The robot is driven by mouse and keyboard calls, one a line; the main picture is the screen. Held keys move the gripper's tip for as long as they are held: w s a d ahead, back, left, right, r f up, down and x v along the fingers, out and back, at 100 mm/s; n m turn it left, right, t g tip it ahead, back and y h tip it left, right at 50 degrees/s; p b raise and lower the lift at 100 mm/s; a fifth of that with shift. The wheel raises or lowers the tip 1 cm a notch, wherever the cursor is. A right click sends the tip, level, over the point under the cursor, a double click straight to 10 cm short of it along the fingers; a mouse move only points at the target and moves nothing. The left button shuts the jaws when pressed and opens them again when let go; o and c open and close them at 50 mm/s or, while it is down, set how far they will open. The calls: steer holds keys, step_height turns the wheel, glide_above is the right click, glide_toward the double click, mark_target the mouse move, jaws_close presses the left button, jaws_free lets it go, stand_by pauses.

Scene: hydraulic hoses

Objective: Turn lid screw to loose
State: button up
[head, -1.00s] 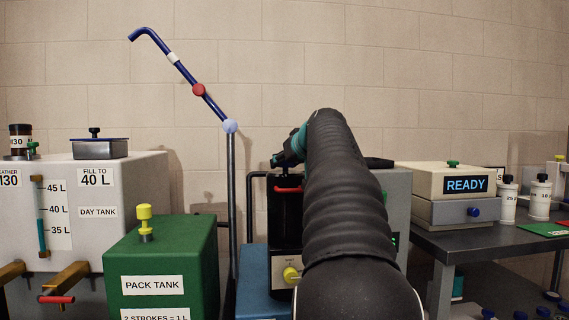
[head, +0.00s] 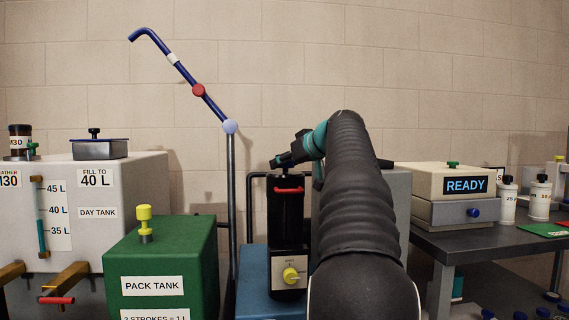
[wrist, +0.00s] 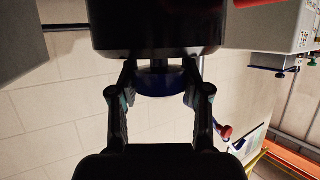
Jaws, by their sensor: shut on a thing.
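A tall black canister (head: 286,222) with a red bar near its top stands in the middle of the head view. My gripper (head: 280,161) lies almost level at the canister's top, reaching in from the right. In the wrist view the canister's dark end (wrist: 157,25) fills the top middle. A dark blue round knob on a short stem, which looks like the lid screw (wrist: 160,84), sits between the two fingers of my gripper (wrist: 160,76). The fingers are shut on it from both sides. In the head view my gripper mostly hides the knob.
A yellow dial (head: 291,275) is on the canister's front panel. A green pack tank (head: 162,265) and a white day tank (head: 120,185) stand left. A thin post (head: 232,190) with a blue pipe rises close by. A beige READY box (head: 440,180) stands on the right table.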

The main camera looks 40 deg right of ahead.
steer(key=o, duration=1.2)
steer(key=shift+f, duration=0.15)
steer(key=v, duration=1.2)
steer(key=s+a+f+m+g+y, duration=0.1)
steer(key=a+f+g, duration=0.1)
steer(key=a+f, duration=0.8)
steer(key=a+f+g, duration=0.2)
steer(key=a+f, duration=0.5)
steer(key=a, duration=0.6)
steer(key=s+a+f+g, duration=0.1)
steer(key=s+a+f, duration=0.3)
steer(key=s+f, duration=0.2)
steer(key=s+a+f+g, duration=0.1)
steer(key=s+a+f, duration=0.3)
steer(key=f, duration=0.6)
steer(key=s+a+f+n+g, duration=0.1)
steer(key=s+a+f+g, duration=0.1)
steer(key=s+a+f, duration=0.3)
steer(key=shift+s+a+f+h, duration=0.1)
steer(key=shift+s+f+h, duration=0.1)
steer(key=shift+s+f, duration=0.6)
steer(key=shift+s+f+h, duration=0.2)
steer(key=shift+s+f, duration=0.4)
steer(key=shift+f, duration=0.4)
